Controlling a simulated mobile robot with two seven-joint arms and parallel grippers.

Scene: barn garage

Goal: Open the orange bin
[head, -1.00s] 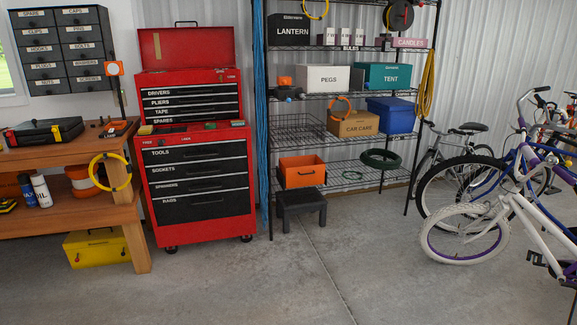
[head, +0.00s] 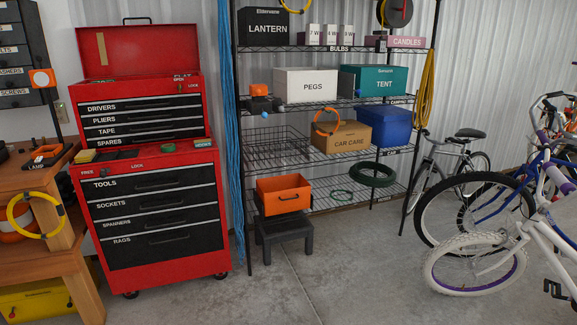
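The orange bin (head: 284,196) sits at the middle of the head view, low in front of the wire shelving. Neither of my grippers shows in the head view.
The wire shelving (head: 338,149) stands behind the bin. A red tool chest (head: 214,262) is on the left, beside a wooden workbench (head: 62,262). Bicycles, including a white one (head: 520,235), stand on the right. The concrete floor (head: 350,275) in front of the stool is clear.

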